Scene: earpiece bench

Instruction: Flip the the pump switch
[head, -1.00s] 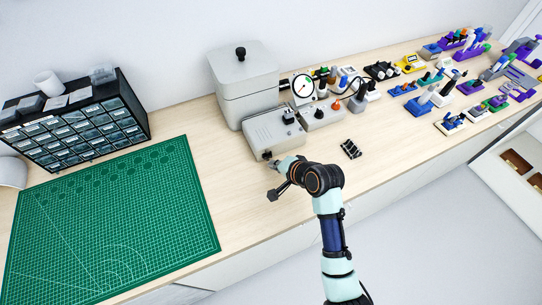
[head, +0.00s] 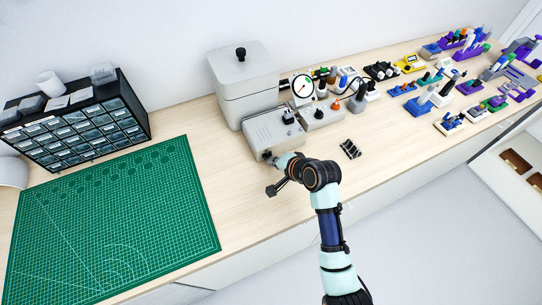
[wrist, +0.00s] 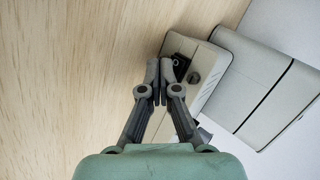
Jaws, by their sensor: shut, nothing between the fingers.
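The grey pump box (head: 273,128) sits on the bench at the centre of the head view, in front of a larger grey lidded chamber (head: 245,88). In the wrist view the end face of the pump box (wrist: 207,90) shows a black rocker-like switch (wrist: 180,64) and a dark round knob (wrist: 194,78). My gripper (wrist: 158,64) is shut and empty, its fingertips just left of the switch. I cannot tell whether they touch it. In the head view my gripper (head: 268,158) is at the near left end of the pump box, and the switch is not clear there.
A gauge (head: 303,86) and small bottles stand right of the pump box. A small black rack (head: 350,149) lies on the bench to the right of my arm. A green cutting mat (head: 110,220) and a drawer cabinet (head: 75,125) are at the left. Bare wood lies between mat and pump box.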

